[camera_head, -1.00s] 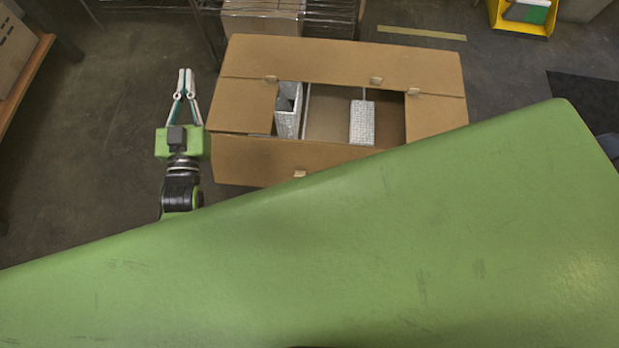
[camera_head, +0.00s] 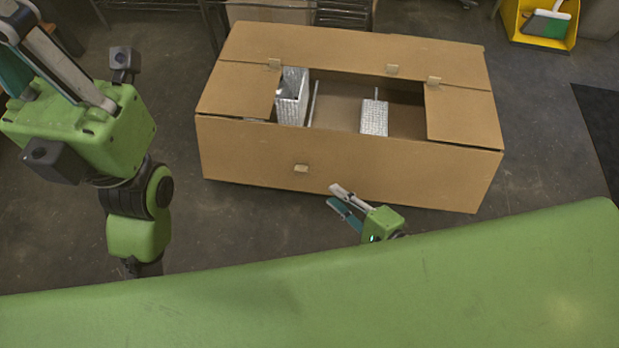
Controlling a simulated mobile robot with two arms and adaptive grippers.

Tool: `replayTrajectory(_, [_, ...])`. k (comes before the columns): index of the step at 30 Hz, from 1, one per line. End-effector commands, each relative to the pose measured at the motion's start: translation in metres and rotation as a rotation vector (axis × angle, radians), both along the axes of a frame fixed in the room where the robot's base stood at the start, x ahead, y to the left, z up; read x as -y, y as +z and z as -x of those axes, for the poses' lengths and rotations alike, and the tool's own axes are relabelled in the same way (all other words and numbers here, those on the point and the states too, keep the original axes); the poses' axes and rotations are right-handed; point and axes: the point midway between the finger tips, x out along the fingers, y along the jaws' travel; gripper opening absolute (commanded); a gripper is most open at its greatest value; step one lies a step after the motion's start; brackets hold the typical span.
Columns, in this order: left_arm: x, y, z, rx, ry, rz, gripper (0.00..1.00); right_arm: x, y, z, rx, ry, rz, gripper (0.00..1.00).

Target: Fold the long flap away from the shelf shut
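The brown cardboard box (camera_head: 345,160) stands open along its near half. Its far long flap (camera_head: 350,45) and the short left flap (camera_head: 235,88) and right flap (camera_head: 465,115) lie folded inward. The near long flap (camera_head: 301,182), with a pale tab, appears to hang down the front side; its lower edge is hard to make out. My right gripper (camera_head: 334,196) is low in front of the box, fingers apart and empty, pointing left. My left gripper (camera_head: 22,40) is raised large at the upper left, clear of the box; its fingertips are cut off by the frame.
Inside the box are a white patterned container (camera_head: 292,95) and a white textured block (camera_head: 374,117). A wire shelf (camera_head: 345,12) stands behind the box. A yellow bin (camera_head: 540,25) is at the upper right. My green body covers the bottom. Floor is free right of the box.

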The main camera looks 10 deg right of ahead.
Motion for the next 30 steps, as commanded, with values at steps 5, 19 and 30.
replayTrajectory(5, [0.001,0.001,0.001,0.016,0.001,-0.001,0.0,-0.018,-0.012,-0.03,0.003,-0.001,-0.002,0.2])
replayTrajectory(19, [0.003,0.009,0.007,0.071,0.004,-0.006,0.0,-0.057,-0.04,-0.095,0.001,0.0,0.0,0.2])
replayTrajectory(30, [0.003,0.014,0.009,0.083,0.004,-0.007,0.0,-0.06,-0.041,-0.101,0.0,0.001,0.001,0.2])
